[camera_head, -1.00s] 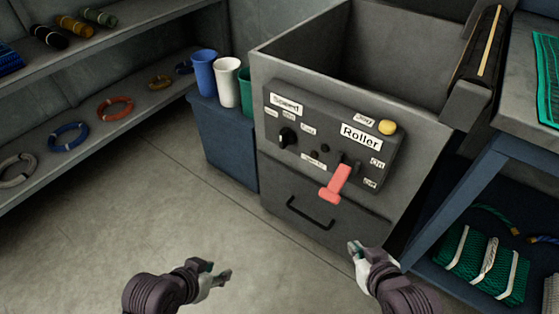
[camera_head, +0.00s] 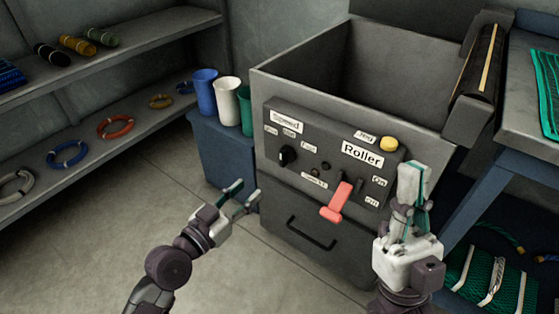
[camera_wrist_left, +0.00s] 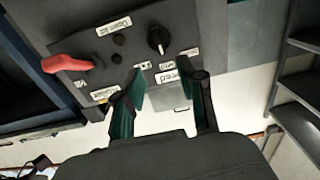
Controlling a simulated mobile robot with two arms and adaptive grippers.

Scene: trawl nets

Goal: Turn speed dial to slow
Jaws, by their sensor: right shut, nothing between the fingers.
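The speed dial (camera_head: 288,156) is a small black knob under the "Speed" label (camera_head: 287,122) on the dark control panel (camera_head: 320,145). It also shows in the left wrist view (camera_wrist_left: 158,39), beyond my fingers, with a pale pointer mark. The setting labels around it are too small to read surely. My left gripper (camera_head: 241,196) is open and empty, below and left of the dial, apart from the panel. Its two green-padded fingers show in the left wrist view (camera_wrist_left: 163,103). My right gripper (camera_head: 411,180) is shut and empty, upright at the panel's right side.
A red lever (camera_head: 337,202) sticks out below the "Roller" label. A yellow button (camera_head: 388,144) sits at the panel's upper right. A drawer handle (camera_head: 311,233) is below. Blue, white and green cups stand on a blue box (camera_head: 215,150) to the left.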

